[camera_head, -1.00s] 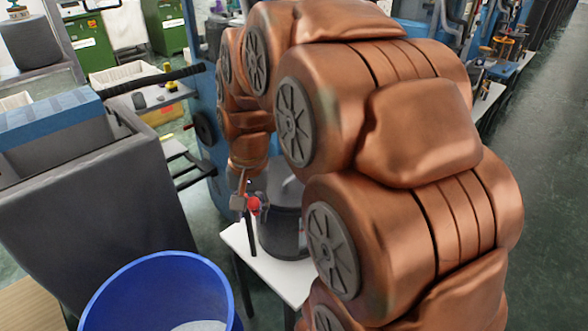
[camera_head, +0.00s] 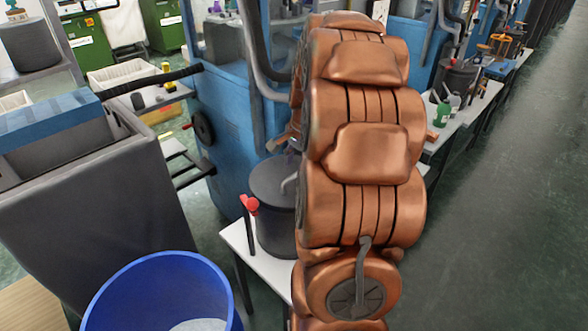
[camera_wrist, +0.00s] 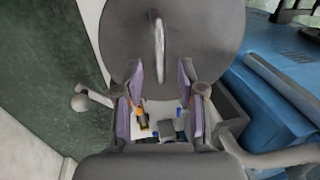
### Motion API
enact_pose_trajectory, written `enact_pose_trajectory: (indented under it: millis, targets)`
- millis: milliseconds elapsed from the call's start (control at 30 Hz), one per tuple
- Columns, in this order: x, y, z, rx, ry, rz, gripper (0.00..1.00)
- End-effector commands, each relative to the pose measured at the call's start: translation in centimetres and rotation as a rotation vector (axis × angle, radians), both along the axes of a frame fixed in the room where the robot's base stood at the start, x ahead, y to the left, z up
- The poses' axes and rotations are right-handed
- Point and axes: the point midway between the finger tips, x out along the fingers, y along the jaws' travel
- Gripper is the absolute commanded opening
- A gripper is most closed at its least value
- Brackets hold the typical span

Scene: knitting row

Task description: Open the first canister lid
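A dark grey canister (camera_head: 272,215) stands on a white-topped table, its right side hidden by my arm. Its round lid (camera_head: 268,180) looks seated, with a grey handle near the arm's edge. In the wrist view a large dark grey disc, which looks like the lid (camera_wrist: 195,25), fills the top, with a light looped handle (camera_wrist: 159,40) upright in its middle. My gripper (camera_wrist: 160,72) is open, with its two purple-padded fingers apart at the disc's lower edge. Nothing is held between them. The handle is beyond the fingertips. In the head view my gripper is mostly hidden behind my arm.
A red-topped lever (camera_head: 250,205) stands at the left of the white table (camera_head: 238,236). A blue bin (camera_head: 160,262) and a large grey machine (camera_head: 90,190) are at the left. A blue machine (camera_head: 235,120) stands behind the canister. The floor at right is clear.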

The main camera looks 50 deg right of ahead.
Motion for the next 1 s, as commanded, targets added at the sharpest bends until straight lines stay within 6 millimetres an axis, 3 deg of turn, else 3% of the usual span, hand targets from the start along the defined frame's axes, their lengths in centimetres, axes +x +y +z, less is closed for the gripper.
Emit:
enact_pose_trajectory:
  millis: [300,633,1000]
  targets:
    - [0.7,0.0,-3.0,0.0,-0.001,0.002,0.39]
    - [0.7,0.0,-3.4,-0.001,-0.001,0.002,0.39]
    - [0.7,0.0,-3.4,-0.001,-0.001,0.002,0.01]
